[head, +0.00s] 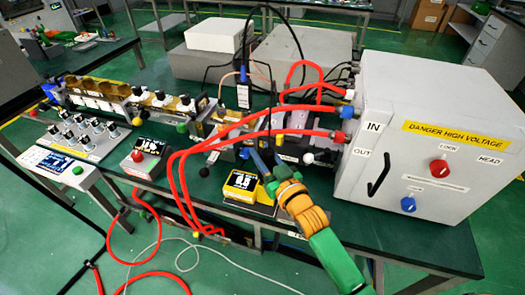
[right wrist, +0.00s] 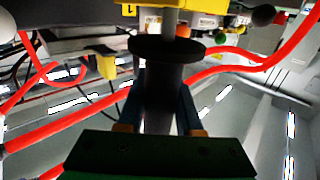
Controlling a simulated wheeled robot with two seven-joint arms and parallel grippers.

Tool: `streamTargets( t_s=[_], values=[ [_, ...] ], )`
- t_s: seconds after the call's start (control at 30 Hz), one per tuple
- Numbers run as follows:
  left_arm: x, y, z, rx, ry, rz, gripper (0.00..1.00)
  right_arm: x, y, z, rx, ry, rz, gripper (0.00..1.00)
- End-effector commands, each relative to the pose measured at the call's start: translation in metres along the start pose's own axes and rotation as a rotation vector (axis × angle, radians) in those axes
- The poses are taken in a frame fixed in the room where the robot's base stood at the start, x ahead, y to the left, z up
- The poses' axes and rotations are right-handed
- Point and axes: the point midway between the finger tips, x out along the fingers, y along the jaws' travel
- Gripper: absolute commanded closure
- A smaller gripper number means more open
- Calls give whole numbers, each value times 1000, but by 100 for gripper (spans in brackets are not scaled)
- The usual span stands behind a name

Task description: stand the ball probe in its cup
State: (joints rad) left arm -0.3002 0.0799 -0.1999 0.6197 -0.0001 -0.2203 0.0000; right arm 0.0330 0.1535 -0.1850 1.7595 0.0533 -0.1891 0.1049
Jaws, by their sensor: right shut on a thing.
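My right gripper (head: 268,158) reaches in from the front right, its blue fingers just behind the yellow meter. In the right wrist view its fingers (right wrist: 165,115) are shut on the dark round handle of the ball probe (right wrist: 165,80). The handle has a wide black flange, and a grey rod runs beyond it out of the top of the picture. The probe's ball end is not visible there. My left gripper is not in view.
A yellow meter (head: 241,183) stands beside my right gripper. Red hoses (head: 178,180) loop across the bench to the grey high-voltage cabinet (head: 430,140). A white ball knob (head: 308,158) is close to the right. A control box (head: 148,153) stands left; the front bench edge is crowded.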

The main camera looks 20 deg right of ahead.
Motion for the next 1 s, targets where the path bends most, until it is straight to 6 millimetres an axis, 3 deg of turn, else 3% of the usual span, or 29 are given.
streamTargets(
  t_s=[0.07,0.33,0.37,0.5,0.8,1.0],
  values=[
    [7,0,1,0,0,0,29,0,0,8,0,1,0,100],
    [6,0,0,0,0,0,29,0,0,7,0,2,0,100],
    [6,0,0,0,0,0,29,0,0,7,0,2,0,63],
    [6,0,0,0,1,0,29,0,0,7,0,1,0,31],
    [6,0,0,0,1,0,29,-3,0,9,0,-1,0,31],
    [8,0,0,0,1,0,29,-39,0,10,0,-3,0,31]
  ],
)
